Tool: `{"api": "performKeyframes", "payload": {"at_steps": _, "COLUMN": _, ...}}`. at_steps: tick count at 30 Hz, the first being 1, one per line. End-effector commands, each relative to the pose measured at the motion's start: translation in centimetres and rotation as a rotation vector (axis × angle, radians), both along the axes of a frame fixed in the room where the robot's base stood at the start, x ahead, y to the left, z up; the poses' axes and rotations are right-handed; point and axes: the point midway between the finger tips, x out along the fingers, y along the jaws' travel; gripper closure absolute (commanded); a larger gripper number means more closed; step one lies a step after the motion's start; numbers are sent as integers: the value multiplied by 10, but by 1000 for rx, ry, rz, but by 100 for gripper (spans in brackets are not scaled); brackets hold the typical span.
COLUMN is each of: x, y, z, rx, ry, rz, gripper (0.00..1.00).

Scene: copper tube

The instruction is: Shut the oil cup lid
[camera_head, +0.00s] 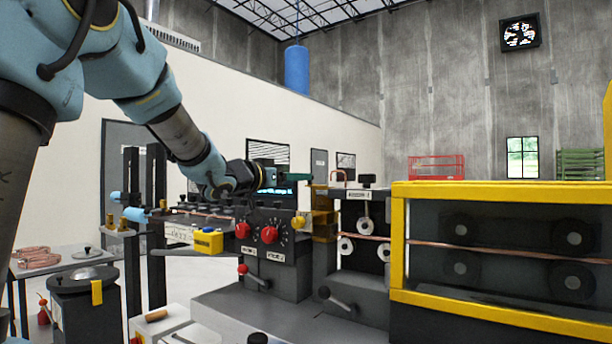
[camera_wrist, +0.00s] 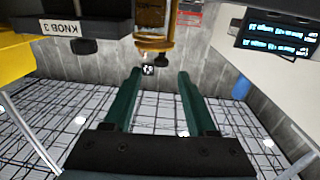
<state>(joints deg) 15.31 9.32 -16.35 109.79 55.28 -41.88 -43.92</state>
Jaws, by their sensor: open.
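My gripper (camera_wrist: 160,73) has two dark green fingers spread apart with nothing between them. The wrist view is upside down, with the ceiling at the bottom. A brass fitting (camera_wrist: 154,43), which looks like the oil cup, shows just beyond the fingertips, with a small dark knob-like piece between the tips and it. I cannot tell its lid's angle. In the head view my gripper (camera_head: 285,173) is above the machine's control box, pointing right toward brass-coloured parts (camera_head: 321,200). The cup and lid are too small to make out there.
The control box (camera_head: 268,250) carries red knobs and a display. A dark block labelled KNOB 3 (camera_wrist: 85,28) is left of the fingers in the wrist view. A yellow-framed roller housing (camera_head: 500,245) stands at right. A dark lidded pot (camera_head: 84,285) is at lower left.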

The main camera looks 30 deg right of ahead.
Motion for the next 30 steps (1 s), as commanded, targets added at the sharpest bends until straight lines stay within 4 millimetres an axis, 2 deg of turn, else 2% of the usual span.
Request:
{"api": "performKeyframes", "payload": {"at_steps": 3, "x": 8, "y": -19, "z": 1, "rx": 0, "ry": 3, "rz": -2, "gripper": 43}}
{"api": "performKeyframes", "payload": {"at_steps": 9, "x": 17, "y": -36, "z": 0, "rx": 0, "ry": 1, "rz": 0, "gripper": 43}}
{"api": "performKeyframes", "payload": {"at_steps": 20, "x": 18, "y": -39, "z": 0, "rx": 0, "ry": 1, "rz": 1, "gripper": 44}}
{"api": "performKeyframes", "payload": {"at_steps": 30, "x": 19, "y": -39, "z": 0, "rx": 0, "ry": 0, "rz": 1, "gripper": 82}}
